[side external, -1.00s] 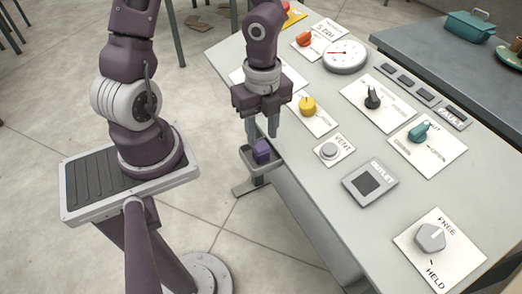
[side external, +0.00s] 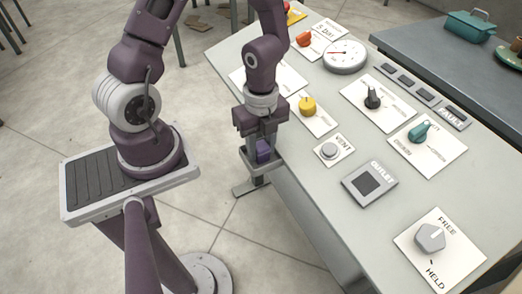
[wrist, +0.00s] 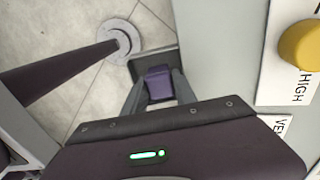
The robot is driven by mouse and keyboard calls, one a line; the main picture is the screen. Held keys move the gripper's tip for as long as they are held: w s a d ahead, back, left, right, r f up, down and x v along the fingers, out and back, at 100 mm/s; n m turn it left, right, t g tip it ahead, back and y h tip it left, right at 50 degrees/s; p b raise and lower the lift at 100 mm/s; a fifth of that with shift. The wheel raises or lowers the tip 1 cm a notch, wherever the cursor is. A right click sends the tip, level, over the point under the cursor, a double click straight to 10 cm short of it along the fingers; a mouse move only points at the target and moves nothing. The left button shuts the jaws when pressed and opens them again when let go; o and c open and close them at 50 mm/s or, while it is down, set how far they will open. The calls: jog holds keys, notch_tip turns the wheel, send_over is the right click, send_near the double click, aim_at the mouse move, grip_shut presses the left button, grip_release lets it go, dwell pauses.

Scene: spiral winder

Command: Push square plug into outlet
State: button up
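The square plug is a purple block (side external: 263,148) in a small grey tray (side external: 262,165) at the panel's left edge. It also shows in the wrist view (wrist: 158,84), between the two fingers. My gripper (side external: 263,150) is lowered over the tray with its fingers open on either side of the plug. Whether the fingers touch it I cannot tell. The outlet (side external: 367,183) is a grey plate with a dark square opening, lying on the panel to the right of my gripper. The opening is empty.
The VENT button (side external: 329,151) lies between the tray and the outlet. A yellow knob (side external: 307,106) stands close to the right of my gripper. A grey FREE/HELD knob (side external: 430,237) stands nearer the front. The panel around the outlet is flat.

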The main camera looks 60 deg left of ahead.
aim_at(261, 145)
grip_shut()
notch_tip(261, 145, up, 10)
jog(key=shift+r, duration=0.1)
dwell(0.5)
jog(key=w+d+r+t, duration=0.1)
jog(key=w+d, duration=0.3)
jog(key=d, duration=0.6)
jog(key=w+d+r+t, duration=0.2)
jog(key=w+d, duration=0.3)
jog(key=d, duration=0.5)
jog(key=shift+w+d+r+t, duration=0.15)
jog(key=shift+w+d+t, duration=0.05)
jog(key=shift+d+t, duration=0.1)
